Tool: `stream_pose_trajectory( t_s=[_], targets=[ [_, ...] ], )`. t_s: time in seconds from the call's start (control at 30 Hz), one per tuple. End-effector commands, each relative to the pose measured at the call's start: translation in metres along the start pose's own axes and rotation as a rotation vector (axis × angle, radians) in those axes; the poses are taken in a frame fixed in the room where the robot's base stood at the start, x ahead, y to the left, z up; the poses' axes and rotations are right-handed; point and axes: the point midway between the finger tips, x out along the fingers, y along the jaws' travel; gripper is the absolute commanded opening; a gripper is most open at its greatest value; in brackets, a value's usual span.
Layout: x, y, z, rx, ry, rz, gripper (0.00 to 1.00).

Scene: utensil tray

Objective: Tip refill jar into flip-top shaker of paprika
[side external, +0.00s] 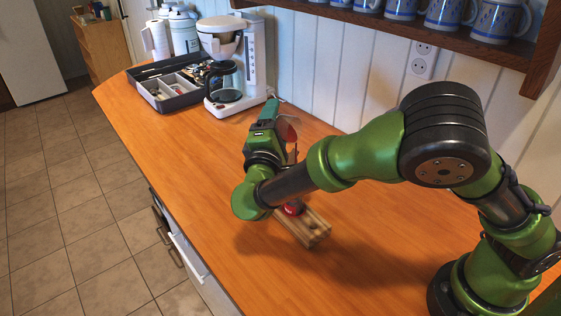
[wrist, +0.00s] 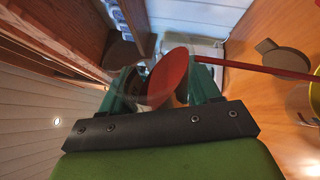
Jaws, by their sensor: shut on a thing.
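My gripper (side external: 272,118) is shut on the clear refill jar (side external: 287,130), which is tipped well over. It holds a flat red surface of paprika (wrist: 168,78) in the wrist view. A thin red streak (wrist: 255,68) leaves the jar, and in the side view it runs down toward the wooden holder. A red-topped thing (side external: 293,207), likely the shaker, stands in that holder, partly hidden by my arm. I cannot tell how its flip top stands. A yellow curved edge (wrist: 316,96) is cut off at the right of the wrist view.
The wooden holder (side external: 312,234) stands near the counter's front edge. A grey utensil tray (side external: 178,100) and a white coffee maker (side external: 235,65) stand at the back. A shelf with mugs (side external: 446,36) overhangs the right. The counter's left part (side external: 170,155) is clear.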

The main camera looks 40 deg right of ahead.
Motion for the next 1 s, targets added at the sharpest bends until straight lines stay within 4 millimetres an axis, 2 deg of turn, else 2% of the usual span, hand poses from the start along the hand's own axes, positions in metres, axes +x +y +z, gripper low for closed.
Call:
stream_pose_trajectory(
  t_s=[1.0],
  targets=[
    [0.0000,0.0035,0.0023,0.055,-0.016,0.023,0.25]
  ],
)
